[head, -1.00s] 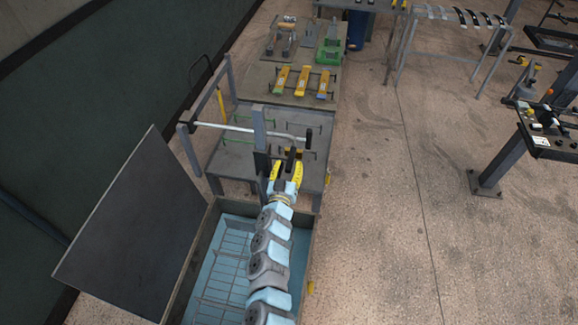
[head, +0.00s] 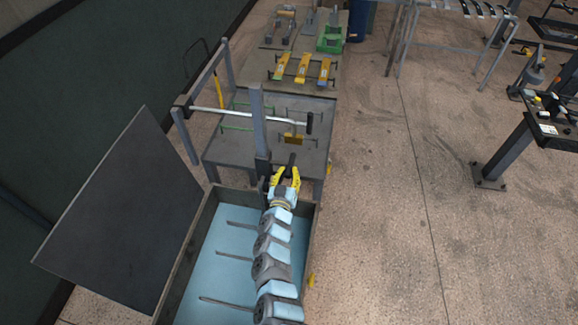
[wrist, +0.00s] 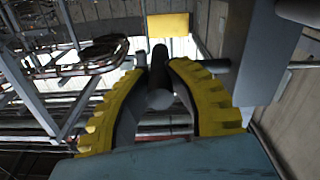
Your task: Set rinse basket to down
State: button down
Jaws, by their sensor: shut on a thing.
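My gripper (head: 286,174) has yellow fingers and is shut on a dark handle (head: 291,160) beside the foot of the grey post (head: 258,125). In the wrist view the fingers (wrist: 160,95) close around this dark handle (wrist: 158,62), its rounded end between them. The open rinse tank (head: 314,222) lies below, with light blue liquid (head: 215,237) inside. The wire grid of the rinse basket does not show; only several dark bars (head: 234,257) show in the liquid at left. My arm hides the right part of the tank.
A raised dark lid (head: 115,210) leans at the tank's left. Behind is a grey bench (head: 225,150) with yellow parts (head: 303,68).

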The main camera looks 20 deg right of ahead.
notch_tip(320, 180, down, 6)
jog(key=shift+a+r+b, duration=0.1)
jog(key=shift+r+b, duration=0.15)
jog(key=shift+b, duration=0.95)
jog(key=shift+s+f, duration=0.1)
jog(key=c, duration=0.9)
grip_release()
jog(key=shift+r, duration=0.2)
jog(key=shift+v, duration=5.95)
